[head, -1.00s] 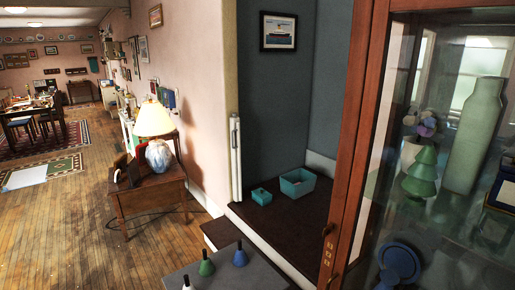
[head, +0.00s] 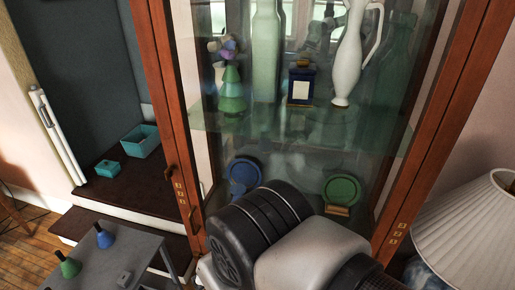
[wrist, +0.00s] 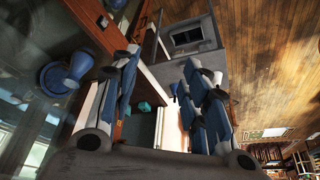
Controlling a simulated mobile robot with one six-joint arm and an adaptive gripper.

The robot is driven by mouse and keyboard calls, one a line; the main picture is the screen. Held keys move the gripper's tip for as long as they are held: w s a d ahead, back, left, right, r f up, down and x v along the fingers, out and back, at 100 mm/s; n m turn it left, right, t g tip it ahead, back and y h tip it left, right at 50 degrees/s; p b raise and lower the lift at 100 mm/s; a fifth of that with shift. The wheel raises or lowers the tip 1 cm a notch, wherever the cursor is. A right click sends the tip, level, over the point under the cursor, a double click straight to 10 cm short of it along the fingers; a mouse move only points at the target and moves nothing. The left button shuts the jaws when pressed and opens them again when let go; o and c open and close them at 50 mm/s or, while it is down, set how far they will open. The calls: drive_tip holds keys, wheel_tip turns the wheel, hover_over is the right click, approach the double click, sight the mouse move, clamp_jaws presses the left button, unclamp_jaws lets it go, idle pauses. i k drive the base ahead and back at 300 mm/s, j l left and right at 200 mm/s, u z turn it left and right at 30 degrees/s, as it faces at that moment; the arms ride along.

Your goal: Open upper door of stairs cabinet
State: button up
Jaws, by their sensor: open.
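The tall cabinet has a red-brown wooden frame (head: 165,75) and a glass upper door (head: 300,130), which looks closed. A small dark handle (head: 171,180) shows on the left side of the frame. My gripper (wrist: 161,58) is open in the wrist view, with its blue-grey fingers spread and nothing held. I cannot tell whether a finger touches the frame. In the head view my arm covers the lower door area and hides the gripper.
A grey table (head: 125,262) with small cones is at the lower left. Teal boxes (head: 142,140) sit on the dark step behind. A lamp (head: 475,225) stands close on the right.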

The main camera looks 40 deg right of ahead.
sight(469, 14)
drive_tip(key=i+l+u, duration=0.1)
drive_tip(key=u, duration=0.25)
drive_tip(key=i+l+u, duration=0.15)
drive_tip(key=u, duration=0.2)
drive_tip(key=i+l+u, duration=0.1)
drive_tip(key=u, duration=0.25)
